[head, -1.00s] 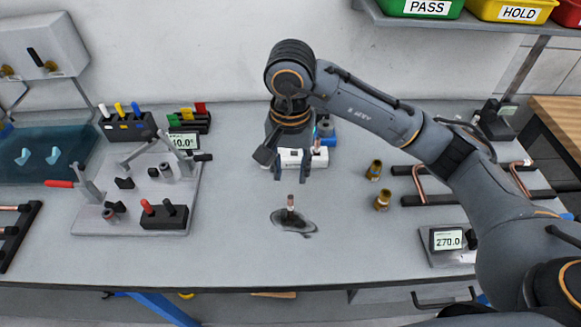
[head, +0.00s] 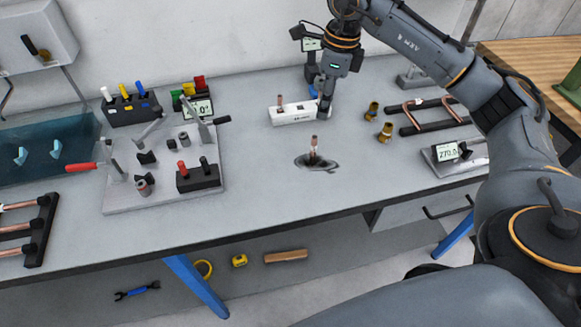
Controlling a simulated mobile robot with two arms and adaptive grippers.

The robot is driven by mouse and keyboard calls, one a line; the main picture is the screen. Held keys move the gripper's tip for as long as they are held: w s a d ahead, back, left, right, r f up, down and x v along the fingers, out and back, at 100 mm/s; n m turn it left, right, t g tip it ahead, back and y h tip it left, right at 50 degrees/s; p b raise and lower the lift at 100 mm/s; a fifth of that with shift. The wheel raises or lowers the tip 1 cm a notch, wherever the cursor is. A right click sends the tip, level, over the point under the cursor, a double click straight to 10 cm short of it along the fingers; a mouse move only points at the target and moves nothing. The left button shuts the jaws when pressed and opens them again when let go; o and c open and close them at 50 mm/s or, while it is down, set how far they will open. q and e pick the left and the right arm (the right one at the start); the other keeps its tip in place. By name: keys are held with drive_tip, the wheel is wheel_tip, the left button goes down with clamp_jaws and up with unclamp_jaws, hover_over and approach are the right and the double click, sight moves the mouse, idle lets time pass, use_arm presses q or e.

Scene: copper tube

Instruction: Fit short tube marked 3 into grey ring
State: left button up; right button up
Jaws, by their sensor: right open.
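A short copper tube (head: 314,146) stands upright in a dark grey, irregular patch (head: 328,166) on the bench. Another short copper-coloured tube end (head: 281,101) sticks up from a white block (head: 292,115) at the back. No number is legible on either tube. Grey ring-like pieces stand on the metal clamp fixture (head: 130,204); one is at its front left (head: 143,187). I cannot tell which is the task's grey ring. My right gripper (head: 323,112) is open, pointing down beside the white block's right end; its fingertips are hard to see. My left gripper is out of view.
Two brass fittings (head: 385,133) stand right of the block, before a black rack (head: 428,118) of bent copper tubes. A holder with coloured handles (head: 128,108) is at back left. The front middle bench is clear.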

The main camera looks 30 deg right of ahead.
drive_tip(key=m, duration=0.1)
drive_tip(key=p, duration=0.1)
hover_over(315, 137)
drive_tip(key=s+d, duration=0.1)
drive_tip(key=d, duration=0.1)
wheel_tip(315, 137, down, 6)
drive_tip(key=f+p, duration=0.1)
drive_tip(key=f, duration=0.1)
drive_tip(key=a+f+p, duration=0.1)
drive_tip(key=f, duration=0.1)
drive_tip(key=w+a+f+p, duration=0.1)
drive_tip(key=f, duration=0.2)
drive_tip(key=shift+f+p, duration=0.1)
drive_tip(key=shift+p, duration=0.25)
drive_tip(key=shift+w+f, duration=0.1)
drive_tip(key=shift+f, duration=0.15)
drive_tip(key=shift+c, duration=0.6)
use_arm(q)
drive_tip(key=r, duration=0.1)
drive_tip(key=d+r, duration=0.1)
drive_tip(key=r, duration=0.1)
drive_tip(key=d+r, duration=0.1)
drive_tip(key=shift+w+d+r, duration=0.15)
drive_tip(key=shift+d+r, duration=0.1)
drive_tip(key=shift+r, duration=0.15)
use_arm(e)
clamp_jaws()
